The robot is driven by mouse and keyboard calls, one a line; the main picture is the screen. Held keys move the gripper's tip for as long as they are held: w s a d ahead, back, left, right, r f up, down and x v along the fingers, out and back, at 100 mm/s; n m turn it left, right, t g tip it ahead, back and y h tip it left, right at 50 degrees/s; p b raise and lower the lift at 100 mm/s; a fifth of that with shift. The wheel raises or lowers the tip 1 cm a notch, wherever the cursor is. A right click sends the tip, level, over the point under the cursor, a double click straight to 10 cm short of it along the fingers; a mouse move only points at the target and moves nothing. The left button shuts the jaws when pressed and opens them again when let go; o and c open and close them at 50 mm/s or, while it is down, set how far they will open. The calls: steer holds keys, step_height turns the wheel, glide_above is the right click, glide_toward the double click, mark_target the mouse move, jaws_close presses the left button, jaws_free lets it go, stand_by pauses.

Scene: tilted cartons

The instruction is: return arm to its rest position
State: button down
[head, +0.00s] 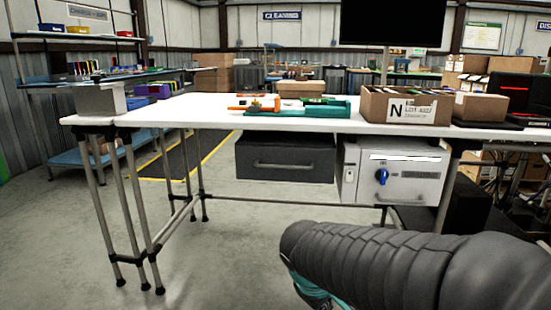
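My arm (385,262) enters the head view from the lower right, in a dark grey ribbed sleeve, and reaches toward the bottom middle. A bit of teal shows under its far end. My gripper is not in view, so I cannot see whether it is open or shut or holds anything. The arm shows in front of the white-topped workbench (200,112) and lower in the picture than its top.
On the bench are an open carton marked N (405,108), orange and green parts (290,107), a grey box (98,99) and a black device (505,98). A dark drawer (285,163) and a grey cabinet (408,178) hang below. Floor at left front is clear.

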steer(key=s+d+r+m+t+y+p, duration=0.2)
steer(key=s+d+r+m+p, duration=0.2)
steer(key=s+r, duration=0.5)
steer(key=s+d+m, duration=0.2)
steer(key=s+m, duration=0.1)
steer(key=s, duration=0.1)
steer(key=shift+r+m+y, duration=0.2)
steer(key=shift+m+y, duration=0.2)
